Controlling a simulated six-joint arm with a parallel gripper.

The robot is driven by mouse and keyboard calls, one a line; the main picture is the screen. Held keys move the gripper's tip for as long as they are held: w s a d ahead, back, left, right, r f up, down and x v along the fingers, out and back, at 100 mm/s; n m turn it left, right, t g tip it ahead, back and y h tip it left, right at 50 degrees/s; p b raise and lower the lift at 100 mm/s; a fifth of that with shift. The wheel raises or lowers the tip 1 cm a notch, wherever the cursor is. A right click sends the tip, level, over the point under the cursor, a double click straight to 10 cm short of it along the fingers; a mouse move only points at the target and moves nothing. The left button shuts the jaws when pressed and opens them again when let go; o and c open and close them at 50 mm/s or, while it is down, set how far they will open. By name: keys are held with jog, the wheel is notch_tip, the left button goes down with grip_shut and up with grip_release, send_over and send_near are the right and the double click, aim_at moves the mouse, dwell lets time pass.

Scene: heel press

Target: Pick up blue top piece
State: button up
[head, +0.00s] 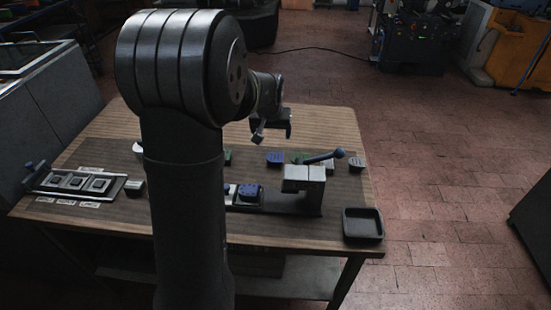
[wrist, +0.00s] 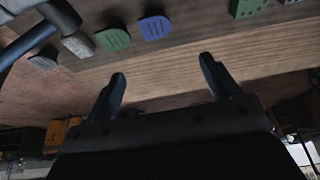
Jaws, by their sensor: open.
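The blue top piece (head: 275,159) lies flat on the wooden table, behind and left of the press handle. In the wrist view it is a small ridged blue piece (wrist: 155,28) near the top edge, beyond my fingertips. My gripper (head: 272,129) is above the back part of the table, apart from the piece. In the wrist view its two fingers (wrist: 163,68) are spread, with nothing between them. Another blue part (head: 250,193) sits at the press base.
A ridged green piece (wrist: 113,40) lies close beside the blue one. A black tray (head: 363,225) is at the front right. A rack of pieces (head: 79,183) is at left.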

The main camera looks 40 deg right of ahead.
send_near(275, 157)
jog(key=shift+w+d+f, duration=0.3)
jog(key=shift+w+f, duration=0.45)
jog(key=shift+f, duration=0.05)
jog(key=x, duration=0.2)
jog(key=s+x, duration=0.1)
jog(key=x, duration=0.1)
jog(key=shift+f, duration=0.25)
jog(key=shift+w+d+f, duration=0.1)
jog(key=shift+w+f, duration=0.1)
jog(key=shift+f, duration=0.25)
jog(key=c, duration=1.1)
